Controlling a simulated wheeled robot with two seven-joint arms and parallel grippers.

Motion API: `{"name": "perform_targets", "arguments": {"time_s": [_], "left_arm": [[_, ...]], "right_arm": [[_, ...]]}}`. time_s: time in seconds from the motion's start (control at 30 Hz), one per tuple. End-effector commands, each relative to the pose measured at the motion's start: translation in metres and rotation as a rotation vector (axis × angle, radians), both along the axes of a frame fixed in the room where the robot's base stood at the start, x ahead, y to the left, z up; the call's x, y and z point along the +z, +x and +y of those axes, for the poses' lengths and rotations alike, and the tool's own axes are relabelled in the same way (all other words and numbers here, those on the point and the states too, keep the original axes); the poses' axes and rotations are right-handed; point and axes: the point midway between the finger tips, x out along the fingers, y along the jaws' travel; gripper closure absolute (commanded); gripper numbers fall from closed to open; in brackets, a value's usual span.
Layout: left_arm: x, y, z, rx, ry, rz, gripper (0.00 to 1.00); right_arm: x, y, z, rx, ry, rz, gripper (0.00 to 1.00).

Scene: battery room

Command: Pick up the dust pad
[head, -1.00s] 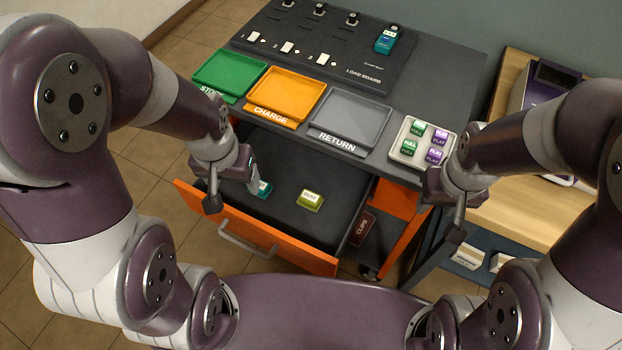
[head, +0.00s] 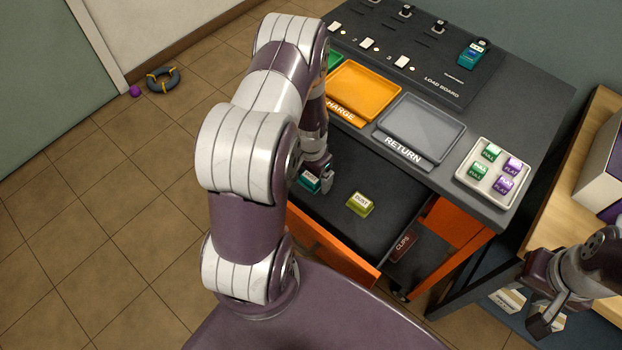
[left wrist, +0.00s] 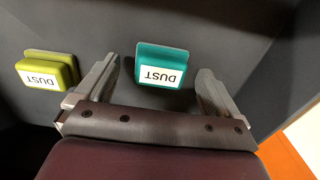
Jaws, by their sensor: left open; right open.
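Two small pads with white DUST labels lie in the open drawer (head: 342,236). One is teal (head: 308,183) and the other is yellow-green (head: 360,203), to its right in the head view. My left gripper (head: 322,186) is open over the teal pad and partly hides it in the head view. In the left wrist view, the teal pad (left wrist: 161,54) sits between the two spread fingers (left wrist: 160,88), with dark floor visible beside it. The yellow-green pad (left wrist: 47,70) lies outside the left finger there. My right gripper (head: 545,308) is open and empty, right of the cart.
A clips box (head: 403,246) lies at the drawer's right. Above are the orange charge tray (head: 362,92), grey return tray (head: 420,130), load board (head: 450,80) and white tray (head: 466,180) of small blocks. A wooden bench (head: 560,190) stands right.

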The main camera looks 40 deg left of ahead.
Motion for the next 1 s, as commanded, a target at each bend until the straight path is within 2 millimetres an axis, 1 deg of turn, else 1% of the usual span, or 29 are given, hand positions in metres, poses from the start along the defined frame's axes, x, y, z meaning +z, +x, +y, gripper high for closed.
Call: {"name": "perform_targets", "arguments": {"time_s": [0.03,0.1,0.3,0.33,0.37,0.4,0.47,0.5,0.53,0.83,0.93,1.0], "left_arm": [[-0.008,0.0,0.0,0.0,-0.001,0.001,0.04],[-0.014,0.001,0.0,0.001,0.0,-0.001,0.04],[-0.015,0.001,0.0,0.001,0.001,-0.002,0.04],[-0.015,0.001,0.0,0.001,0.001,-0.002,0.07],[-0.015,0.001,0.0,0.001,0.001,-0.002,0.17],[-0.015,0.001,0.0,0.001,0.001,-0.002,0.3],[-0.015,0.001,0.0,0.001,0.001,-0.002,0.5],[-0.015,0.001,0.0,0.001,0.001,-0.002,0.63],[-0.015,0.001,0.0,0.001,0.001,-0.002,0.64],[-0.012,0.001,0.001,0.001,0.001,-0.002,0.64],[-0.004,0.001,0.001,0.001,0.001,-0.002,0.64],[0.005,0.001,0.001,0.001,0.002,-0.004,0.64]], "right_arm": [[-0.001,0.0,0.0,0.0,0.0,0.0,0.57],[-0.001,0.0,0.0,0.0,0.0,0.0,0.57],[-0.001,0.0,0.0,0.0,0.0,0.0,0.57],[-0.001,0.0,0.0,0.0,0.0,0.0,0.57],[-0.001,0.0,0.0,0.0,0.0,0.0,0.57],[-0.001,0.0,0.0,0.0,0.0,0.0,0.57],[-0.001,0.0,0.0,0.0,0.0,0.0,0.57],[-0.001,0.0,0.0,0.0,0.0,0.0,0.57],[-0.001,0.0,0.0,0.0,0.0,0.0,0.57],[-0.001,0.0,0.0,0.0,0.0,0.0,0.57],[-0.001,0.0,0.0,0.0,0.0,0.0,0.57],[0.0,0.0,0.0,0.0,0.0,0.0,0.57]]}}
